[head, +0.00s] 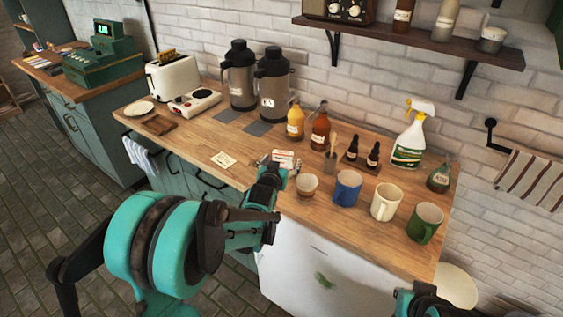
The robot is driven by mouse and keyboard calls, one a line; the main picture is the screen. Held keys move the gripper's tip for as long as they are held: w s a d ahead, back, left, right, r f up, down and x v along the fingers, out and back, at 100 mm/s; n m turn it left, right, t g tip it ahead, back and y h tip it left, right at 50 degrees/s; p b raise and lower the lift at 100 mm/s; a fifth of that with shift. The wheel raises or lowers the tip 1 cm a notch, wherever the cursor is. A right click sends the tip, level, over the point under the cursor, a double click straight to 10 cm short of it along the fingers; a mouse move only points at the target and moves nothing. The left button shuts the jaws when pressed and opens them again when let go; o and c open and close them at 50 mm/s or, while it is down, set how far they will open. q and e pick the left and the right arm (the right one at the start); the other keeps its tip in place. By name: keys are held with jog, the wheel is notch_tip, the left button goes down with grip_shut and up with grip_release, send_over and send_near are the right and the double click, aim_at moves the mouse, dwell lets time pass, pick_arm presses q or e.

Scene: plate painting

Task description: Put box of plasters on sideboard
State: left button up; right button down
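A small white box with red marks, which looks like the box of plasters (283,157), is at the front edge of the wooden-topped counter (215,140). My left gripper (281,165) reaches it from the front, with one finger on each side of the box. I cannot tell whether the fingers press on it, or whether the box rests on the wood or is just above it. My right gripper (428,298) shows only in part at the bottom right; its fingers are not clear. A second wooden-topped cabinet (40,72) stands at the far left; I cannot tell which is the sideboard.
A small bowl (307,185), a blue mug (347,187), a cream mug (386,202) and a green mug (425,222) stand right of the box. Bottles and flasks stand behind. A card (223,160) lies to the left, with bare wood around it. A till (103,56) stands on the left cabinet.

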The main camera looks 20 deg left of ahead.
pick_arm(q)
jog(key=shift+r, duration=0.1)
jog(key=shift+s+r, duration=0.15)
jog(key=shift+s, duration=0.15)
jog(key=s+d+r+g+p, duration=0.1)
jog(key=s+g+p, duration=0.2)
jog(key=s, duration=3.2)
jog(key=g, duration=0.4)
jog(key=shift+d+m+g+h, duration=0.3)
jog(key=shift+h, duration=0.1)
jog(key=shift+w+d+r, duration=0.1)
